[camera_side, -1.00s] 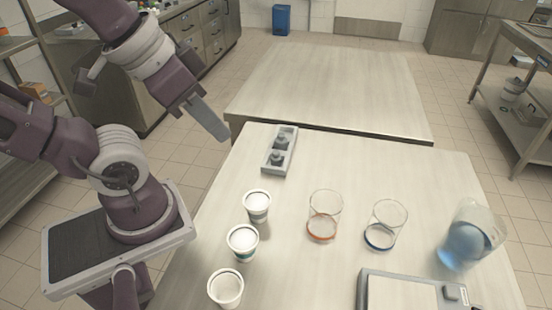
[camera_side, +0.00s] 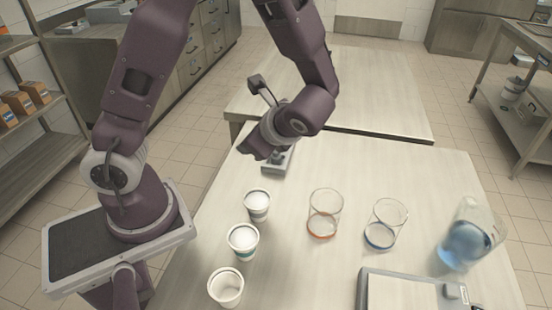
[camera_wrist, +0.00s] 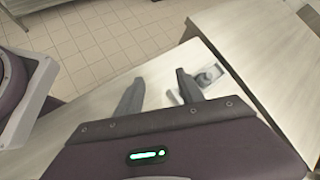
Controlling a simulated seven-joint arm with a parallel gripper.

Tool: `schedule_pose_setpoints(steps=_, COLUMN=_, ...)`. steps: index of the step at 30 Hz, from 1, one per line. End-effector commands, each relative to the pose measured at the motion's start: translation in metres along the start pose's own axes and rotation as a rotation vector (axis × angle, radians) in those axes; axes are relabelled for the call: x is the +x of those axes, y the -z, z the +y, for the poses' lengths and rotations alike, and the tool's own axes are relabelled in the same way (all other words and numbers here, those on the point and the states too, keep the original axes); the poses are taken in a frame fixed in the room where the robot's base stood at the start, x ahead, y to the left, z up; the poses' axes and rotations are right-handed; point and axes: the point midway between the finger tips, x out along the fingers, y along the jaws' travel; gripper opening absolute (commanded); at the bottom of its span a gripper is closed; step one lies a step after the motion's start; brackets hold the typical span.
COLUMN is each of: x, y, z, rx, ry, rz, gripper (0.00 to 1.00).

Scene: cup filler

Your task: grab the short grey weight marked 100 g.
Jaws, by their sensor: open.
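The weight tray (camera_side: 272,170) lies near the table's far left edge, its far part hidden behind my wrist in the side view. One dark grey weight (camera_side: 279,157) shows there beside my wrist. In the wrist view the tray (camera_wrist: 174,97) is just right of my right finger, with dark grey weights (camera_wrist: 212,73) in it. I cannot read any marking, nor tell which weight is the 100 g one. My gripper (camera_wrist: 160,76) is open and empty, its fingers apart. It also shows in the side view (camera_side: 256,150), above and left of the tray.
Several white cups (camera_side: 242,242) stand in a line nearer the camera. A beaker with an orange base (camera_side: 322,226), one with a blue base (camera_side: 380,236) and a pitcher of blue liquid (camera_side: 466,240) stand to the right. A scale (camera_side: 455,292) sits at the front right.

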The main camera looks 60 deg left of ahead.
Motion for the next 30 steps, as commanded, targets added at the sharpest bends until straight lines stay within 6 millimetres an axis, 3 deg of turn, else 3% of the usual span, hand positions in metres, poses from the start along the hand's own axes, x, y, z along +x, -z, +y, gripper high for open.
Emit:
schedule_pose_setpoints(steps=3, x=0.033, y=0.045, z=-0.014, rx=0.317, ry=0.163, rz=-0.148, gripper=0.45)
schedule_pose_setpoints(steps=6, x=0.051, y=0.075, z=-0.021, rx=0.505, ry=0.271, rz=-0.223, gripper=0.45)
schedule_pose_setpoints(steps=9, x=0.061, y=0.092, z=-0.023, rx=0.605, ry=0.331, rz=-0.259, gripper=0.45)
schedule_pose_setpoints(steps=24, x=0.124, y=0.090, z=-0.058, rx=0.632, ry=0.345, rz=-0.269, gripper=0.45)
schedule_pose_setpoints(steps=30, x=0.127, y=0.090, z=-0.059, rx=0.632, ry=0.346, rz=-0.268, gripper=0.45)
